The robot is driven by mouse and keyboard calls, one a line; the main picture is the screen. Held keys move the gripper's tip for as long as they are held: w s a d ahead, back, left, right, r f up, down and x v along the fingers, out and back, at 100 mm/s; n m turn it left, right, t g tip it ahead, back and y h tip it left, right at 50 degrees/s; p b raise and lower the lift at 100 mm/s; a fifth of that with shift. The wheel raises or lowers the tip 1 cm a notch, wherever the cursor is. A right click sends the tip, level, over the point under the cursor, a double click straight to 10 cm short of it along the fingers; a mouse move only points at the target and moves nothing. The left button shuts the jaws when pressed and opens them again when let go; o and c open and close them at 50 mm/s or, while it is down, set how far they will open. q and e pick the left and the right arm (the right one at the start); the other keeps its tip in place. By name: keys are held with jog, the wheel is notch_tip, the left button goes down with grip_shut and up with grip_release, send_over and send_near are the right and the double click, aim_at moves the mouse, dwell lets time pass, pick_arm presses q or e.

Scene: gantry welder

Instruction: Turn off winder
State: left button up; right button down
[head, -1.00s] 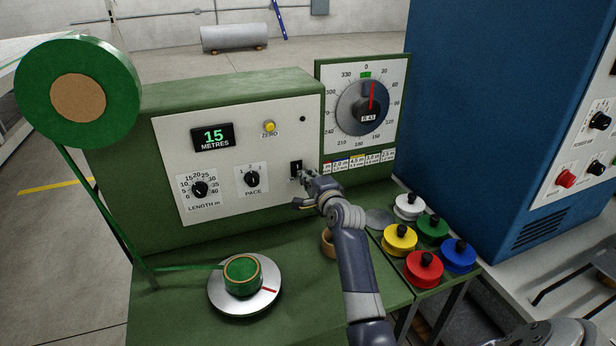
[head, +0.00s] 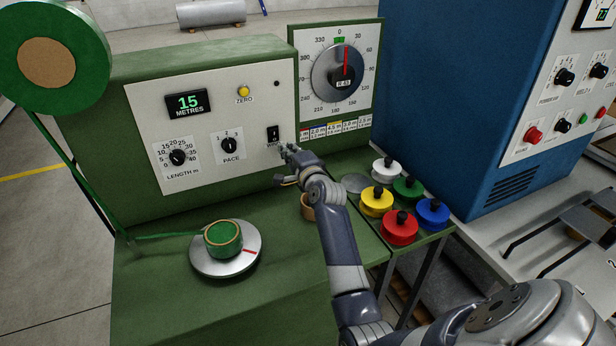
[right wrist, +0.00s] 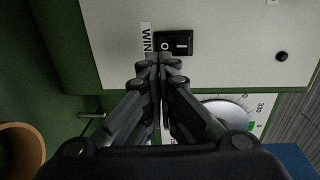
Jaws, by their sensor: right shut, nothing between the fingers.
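The winder switch (head: 273,133) is a small black rocker on the pale panel of the green winder (head: 165,135). In the right wrist view the switch (right wrist: 176,43) shows an O at one end and a bar at the other, beside a partly hidden label (right wrist: 146,36) reading "WIN". My right gripper (head: 284,151) is shut and empty, just below the switch in the head view. In the right wrist view its fingertips (right wrist: 160,60) are close to the switch's O end; I cannot tell whether they touch it. My left gripper is not in view.
The panel also has a display (head: 189,103) reading 15 metres, a yellow ZERO button (head: 243,91), and LENGTH (head: 177,157) and PACE (head: 229,145) knobs. A dial (head: 338,74) stands to the right. Several coloured knobbed discs (head: 400,225) sit by my right arm. A blue cabinet (head: 450,100) stands beyond.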

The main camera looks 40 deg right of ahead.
pick_arm(q)
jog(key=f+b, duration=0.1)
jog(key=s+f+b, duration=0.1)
jog(key=b, duration=0.1)
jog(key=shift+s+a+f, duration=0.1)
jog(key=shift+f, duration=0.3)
pick_arm(e)
jog(key=s+a+f, duration=0.1)
jog(key=s+a, duration=0.1)
jog(key=s, duration=0.7)
jog(key=shift+s+a+f, duration=0.15)
jog(key=shift+s+f, duration=0.2)
jog(key=shift+s, duration=0.05)
